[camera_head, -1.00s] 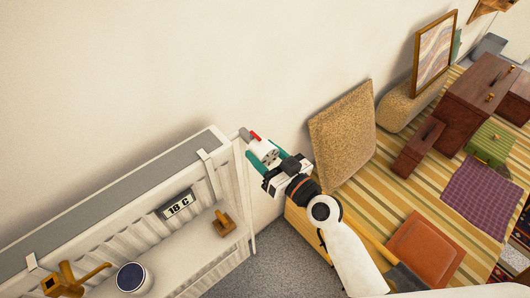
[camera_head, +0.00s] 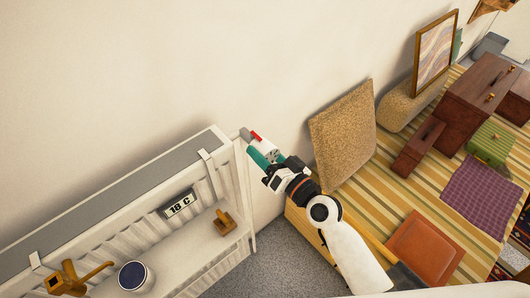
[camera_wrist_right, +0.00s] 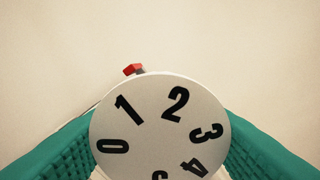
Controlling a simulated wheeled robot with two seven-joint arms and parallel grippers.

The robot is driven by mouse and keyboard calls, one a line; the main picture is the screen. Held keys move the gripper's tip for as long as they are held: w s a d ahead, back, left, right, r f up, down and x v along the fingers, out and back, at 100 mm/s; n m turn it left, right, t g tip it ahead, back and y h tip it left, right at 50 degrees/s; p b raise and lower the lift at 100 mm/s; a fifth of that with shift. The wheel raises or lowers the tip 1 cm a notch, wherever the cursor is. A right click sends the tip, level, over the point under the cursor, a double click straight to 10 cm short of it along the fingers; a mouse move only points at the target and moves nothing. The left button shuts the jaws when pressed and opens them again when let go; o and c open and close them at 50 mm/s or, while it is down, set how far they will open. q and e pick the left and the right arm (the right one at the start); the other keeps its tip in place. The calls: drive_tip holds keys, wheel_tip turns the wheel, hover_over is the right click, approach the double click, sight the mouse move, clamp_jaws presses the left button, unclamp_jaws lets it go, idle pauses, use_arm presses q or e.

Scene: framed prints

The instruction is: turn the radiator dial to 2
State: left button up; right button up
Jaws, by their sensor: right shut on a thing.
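The radiator dial is a round white knob (camera_wrist_right: 160,150) with black numbers, seen face-on in the right wrist view. A small red marker (camera_wrist_right: 133,69) shows behind its upper rim, between 1 and 2 and a little nearer 1. In the head view the dial (camera_head: 269,150) sits by the radiator's right end, with the red marker (camera_head: 255,138) beyond it. My right gripper (camera_head: 266,156) is shut on the dial, a teal finger on each side. The dial's lower part is cut off in the wrist view. My left gripper is out of view.
The white radiator (camera_head: 236,190) stands left of the arm, with a grey top and a display (camera_head: 180,204) reading 18 C. A tan cushion-like panel (camera_head: 342,133) leans on the wall to the right. Grey floor (camera_head: 270,260) lies below.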

drive_tip(key=o, duration=0.9)
drive_tip(key=shift+d, duration=0.1)
drive_tip(key=shift+s+d+f, duration=0.1)
drive_tip(key=shift+s+d, duration=0.1)
drive_tip(key=shift+s, duration=0.15)
drive_tip(key=b+v, duration=0.3)
drive_tip(key=v, duration=0.8)
drive_tip(key=shift+b, duration=0.35)
